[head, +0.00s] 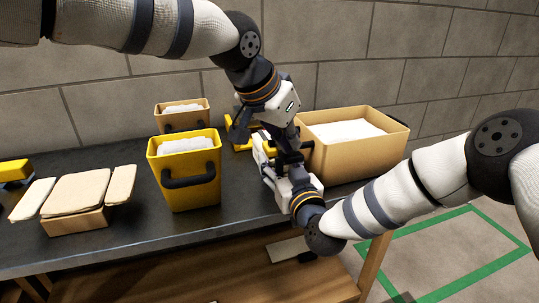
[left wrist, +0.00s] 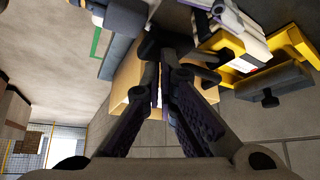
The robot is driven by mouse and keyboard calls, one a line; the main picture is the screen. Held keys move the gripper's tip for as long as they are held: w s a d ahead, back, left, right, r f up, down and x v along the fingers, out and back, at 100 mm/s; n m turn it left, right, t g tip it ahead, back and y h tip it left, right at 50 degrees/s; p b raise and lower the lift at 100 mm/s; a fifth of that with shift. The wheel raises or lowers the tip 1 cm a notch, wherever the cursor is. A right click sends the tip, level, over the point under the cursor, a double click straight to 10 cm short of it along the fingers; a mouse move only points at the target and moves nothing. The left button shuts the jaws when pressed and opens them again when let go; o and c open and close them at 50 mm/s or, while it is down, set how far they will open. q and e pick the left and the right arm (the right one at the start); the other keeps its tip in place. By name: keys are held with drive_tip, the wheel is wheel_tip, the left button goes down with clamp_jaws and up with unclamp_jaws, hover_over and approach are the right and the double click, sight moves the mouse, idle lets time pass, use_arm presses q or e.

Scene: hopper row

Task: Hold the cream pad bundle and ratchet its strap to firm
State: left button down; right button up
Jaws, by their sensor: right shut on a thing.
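A pale block with dark banding, which looks like the cream pad bundle (head: 261,148), is mostly hidden between my two grippers in the head view. In the left wrist view the pale block (left wrist: 243,42) shows at the upper right, against yellow parts. My right gripper (head: 284,160) is shut on it from the front right. My left gripper (head: 262,126) is directly above, pointing down. Its fingers (left wrist: 160,78) converge in the left wrist view, with a dark part just beyond the tips. I cannot tell whether they touch anything. The strap and its ratchet are not clearly visible.
A yellow bin (head: 186,190) with white contents stands left of my grippers. A tan bin (head: 355,160) stands to the right, and a smaller tan bin (head: 182,121) behind. An open-flapped carton (head: 78,219) sits left. The dark bench's front edge (head: 140,254) is clear.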

use_arm(q)
drive_tip(key=shift+f, duration=0.1)
drive_tip(key=shift+s+d+f, duration=0.1)
drive_tip(key=shift+f, duration=1.1)
drive_tip(key=shift+w+r, duration=0.25)
drive_tip(key=shift+r, duration=0.4)
drive_tip(key=shift+w+r, duration=0.2)
drive_tip(key=shift+r, duration=0.4)
drive_tip(key=shift+w+r, duration=0.25)
drive_tip(key=shift+r, duration=0.4)
drive_tip(key=shift+w+r, duration=0.3)
drive_tip(key=shift+r, duration=0.65)
